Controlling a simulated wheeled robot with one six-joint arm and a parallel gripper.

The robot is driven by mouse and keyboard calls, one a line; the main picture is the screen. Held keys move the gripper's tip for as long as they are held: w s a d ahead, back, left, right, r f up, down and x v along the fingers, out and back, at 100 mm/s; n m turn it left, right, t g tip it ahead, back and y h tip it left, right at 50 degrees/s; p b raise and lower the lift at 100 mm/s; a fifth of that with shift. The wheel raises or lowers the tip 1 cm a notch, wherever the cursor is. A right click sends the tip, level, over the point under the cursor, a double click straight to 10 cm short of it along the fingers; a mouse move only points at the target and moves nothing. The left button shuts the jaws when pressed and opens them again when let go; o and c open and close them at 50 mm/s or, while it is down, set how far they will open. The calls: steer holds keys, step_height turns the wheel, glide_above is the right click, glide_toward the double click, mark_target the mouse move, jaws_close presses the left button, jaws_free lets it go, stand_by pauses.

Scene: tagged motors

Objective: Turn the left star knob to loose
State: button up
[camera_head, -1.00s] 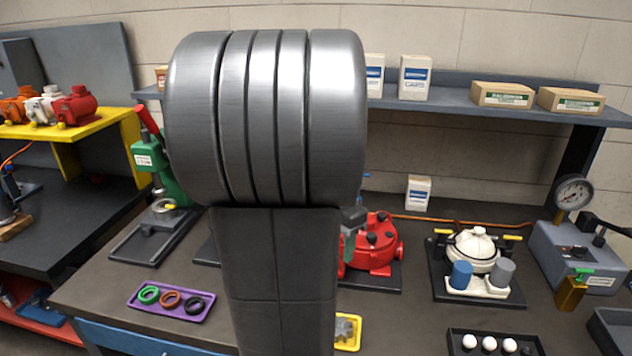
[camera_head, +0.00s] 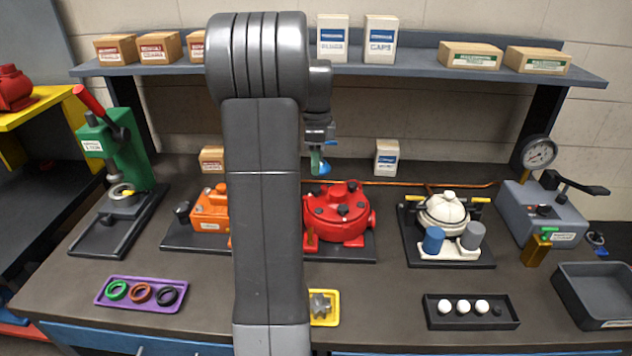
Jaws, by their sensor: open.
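A round red housing (camera_head: 336,228) stands on a dark base plate right of my arm's column. Several small black knobs sit on its top; one is at its upper left (camera_head: 320,194). They are too small to read as tight or loose. My gripper (camera_head: 318,167), with green and blue at its tip, is open and empty. It hangs above the red housing's left part, apart from it. A grey star-shaped piece (camera_head: 320,304) lies in a small yellow tray (camera_head: 331,320) at the front. My arm partly hides an orange unit (camera_head: 210,212).
A white housing (camera_head: 444,212) with blue and grey cups stands to the right. A purple ring tray (camera_head: 107,301), a black ball tray (camera_head: 432,320) and an empty dark bin (camera_head: 600,303) line the front. A green press (camera_head: 122,160) stands left. A shelf (camera_head: 400,70) with boxes runs behind.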

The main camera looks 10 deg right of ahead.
mark_target(316, 188)
step_height(316, 188, down, 8)
steer(key=shift+r+p, duration=0.1)
steer(key=shift+p, duration=0.3)
steer(key=shift+c, duration=0.5)
steer(key=c, duration=0.9)
